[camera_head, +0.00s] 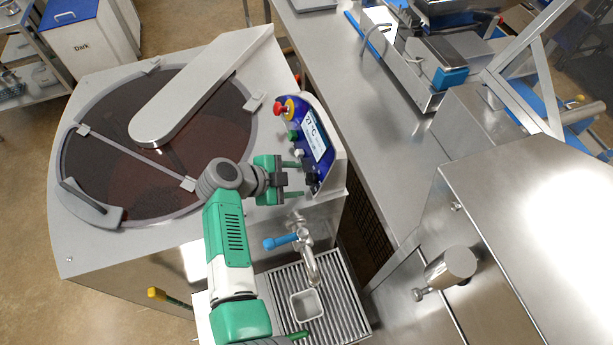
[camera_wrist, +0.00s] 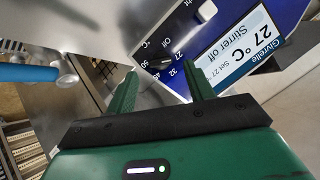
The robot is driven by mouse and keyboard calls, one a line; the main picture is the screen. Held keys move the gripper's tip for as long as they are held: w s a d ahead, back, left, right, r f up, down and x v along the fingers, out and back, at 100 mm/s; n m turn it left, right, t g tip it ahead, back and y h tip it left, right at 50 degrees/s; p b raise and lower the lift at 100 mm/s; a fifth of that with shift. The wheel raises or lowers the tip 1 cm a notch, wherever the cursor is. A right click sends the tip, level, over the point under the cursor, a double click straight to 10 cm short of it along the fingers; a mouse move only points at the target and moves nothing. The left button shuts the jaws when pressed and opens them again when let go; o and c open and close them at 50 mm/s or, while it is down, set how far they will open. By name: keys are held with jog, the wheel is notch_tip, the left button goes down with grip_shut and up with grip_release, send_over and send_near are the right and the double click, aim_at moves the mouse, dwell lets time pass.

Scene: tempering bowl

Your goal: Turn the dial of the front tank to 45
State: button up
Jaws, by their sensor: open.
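My gripper (camera_head: 298,179) is open beside the panel's lower end. In the wrist view, the green fingertips (camera_wrist: 164,73) stand on either side of the dial, apart from each other.
A red and yellow emergency knob (camera_head: 285,107) and a green button (camera_head: 293,135) sit higher on the panel. A steel worktop lies right.

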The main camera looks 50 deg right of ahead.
aim_at(307, 179)
jog(key=x, duration=0.3)
jog(key=shift+d+f, duration=0.1)
jog(key=shift+d, duration=0.05)
jog(key=c, duration=1)
jog(key=shift+s, duration=0.1)
